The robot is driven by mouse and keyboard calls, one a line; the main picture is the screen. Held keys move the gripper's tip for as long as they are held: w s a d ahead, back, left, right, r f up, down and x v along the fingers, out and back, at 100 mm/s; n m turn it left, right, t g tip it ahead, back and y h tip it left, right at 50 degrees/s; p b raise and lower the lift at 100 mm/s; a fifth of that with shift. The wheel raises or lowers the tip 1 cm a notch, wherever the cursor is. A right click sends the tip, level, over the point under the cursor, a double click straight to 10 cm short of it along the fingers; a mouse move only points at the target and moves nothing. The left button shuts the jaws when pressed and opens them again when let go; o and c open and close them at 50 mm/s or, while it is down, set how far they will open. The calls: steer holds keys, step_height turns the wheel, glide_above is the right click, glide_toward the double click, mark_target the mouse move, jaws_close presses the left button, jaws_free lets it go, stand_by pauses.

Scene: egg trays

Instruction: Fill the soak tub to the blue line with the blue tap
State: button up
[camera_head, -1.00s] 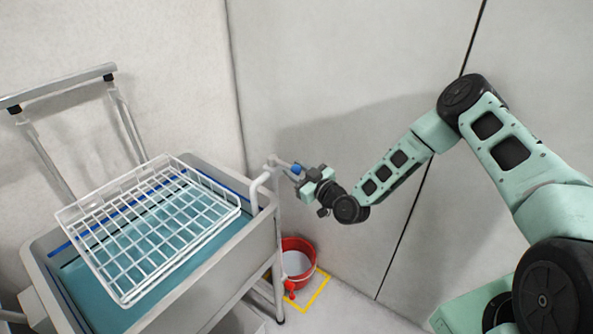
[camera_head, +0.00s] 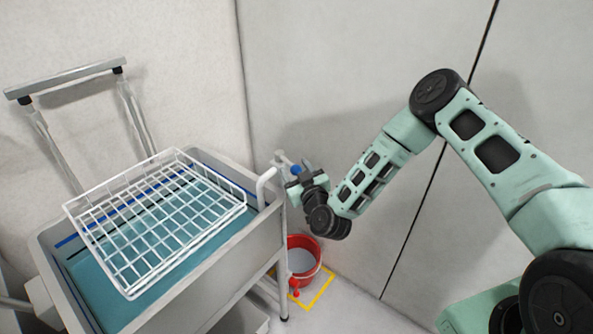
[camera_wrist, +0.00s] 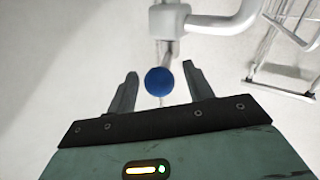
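The grey soak tub (camera_head: 245,255) stands at left in the head view, with teal water (camera_head: 100,300) in it. A blue line (camera_head: 66,241) runs along its inner wall, and the water surface looks lower than that line. The blue tap (camera_head: 296,169) is at the tub's right corner beside a white spout (camera_head: 264,188). My gripper (camera_head: 297,180) is at the tap. In the wrist view, the tap's round blue knob (camera_wrist: 166,80) sits between the fingertips of my gripper (camera_wrist: 160,76). The fingers are apart, with a gap on each side of the knob.
A white wire basket (camera_head: 128,277) rests over the tub, hiding part of the water. A red bucket (camera_head: 310,277) stands on the floor below the tap, by a yellow floor marking (camera_head: 325,290). A wall is close behind the tap. A metal rail frame (camera_head: 70,77) rises behind the tub.

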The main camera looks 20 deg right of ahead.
steer(key=s+d+b, duration=0.2)
steer(key=s+b, duration=0.5)
steer(key=s, duration=1)
steer(key=shift+s, duration=0.15)
stand_by(6.2)
